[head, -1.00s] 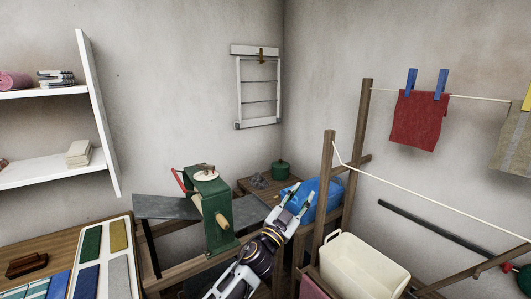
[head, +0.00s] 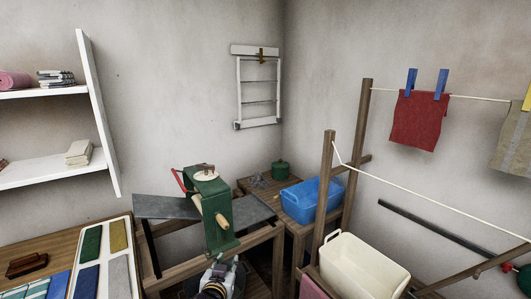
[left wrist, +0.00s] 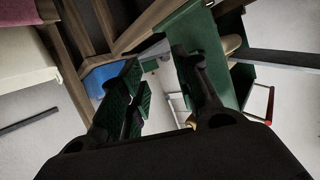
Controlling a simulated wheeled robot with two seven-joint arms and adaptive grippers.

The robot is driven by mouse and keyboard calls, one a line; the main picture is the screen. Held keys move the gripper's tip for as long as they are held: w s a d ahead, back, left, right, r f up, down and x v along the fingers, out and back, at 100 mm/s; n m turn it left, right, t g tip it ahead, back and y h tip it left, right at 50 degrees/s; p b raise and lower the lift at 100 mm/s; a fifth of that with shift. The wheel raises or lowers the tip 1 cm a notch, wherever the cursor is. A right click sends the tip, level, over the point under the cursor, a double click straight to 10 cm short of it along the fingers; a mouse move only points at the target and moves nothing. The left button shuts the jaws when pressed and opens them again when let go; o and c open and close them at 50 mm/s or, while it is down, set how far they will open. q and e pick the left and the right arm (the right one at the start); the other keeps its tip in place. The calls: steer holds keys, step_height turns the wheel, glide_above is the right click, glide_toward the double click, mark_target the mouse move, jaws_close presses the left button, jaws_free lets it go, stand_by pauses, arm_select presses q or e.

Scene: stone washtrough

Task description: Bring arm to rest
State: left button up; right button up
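My left gripper (head: 224,268) shows at the bottom of the head view, in front of the green hand-cranked machine (head: 214,205). Most of its arm is below the frame. In the left wrist view the fingers of my left gripper (left wrist: 160,82) are apart, with nothing seen between them. The green machine (left wrist: 180,30) shows behind the fingers there. My right gripper is in neither view.
The machine stands on a wooden frame (head: 190,268) with a dark slab. A blue tub (head: 302,203) and green pot (head: 281,170) are at the back corner. A cream bin (head: 360,268) and wooden posts with a line are on the right. A shelf (head: 50,172) is on the left.

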arm_select(q)
steer(key=s+a+f+g, duration=0.3)
steer(key=s+f, duration=0.1)
steer(key=s, duration=0.5)
steer(key=s+a+f+g, duration=0.4)
steer(key=s, duration=0.5)
steer(key=s+a+f+g, duration=0.3)
steer(key=s+f, duration=0.1)
steer(key=s, duration=0.5)
step_height(320, 180, down, 31)
steer(key=a+g+y, duration=0.1)
steer(key=a, duration=0.1)
steer(key=s+a+f, duration=0.4)
steer(key=s+f, duration=0.6)
steer(key=s, duration=0.1)
steer(key=s+a+f+m+g+p, duration=0.1)
steer(key=s+a+f, duration=0.3)
steer(key=s+f, duration=0.5)
steer(key=shift+s+a+f+y+p, duration=0.3)
steer(key=shift+s+f, duration=0.1)
steer(key=shift+s, duration=0.55)
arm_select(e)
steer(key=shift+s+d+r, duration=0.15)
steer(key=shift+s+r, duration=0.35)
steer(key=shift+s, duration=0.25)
arm_select(q)
steer(key=shift+s, duration=0.15)
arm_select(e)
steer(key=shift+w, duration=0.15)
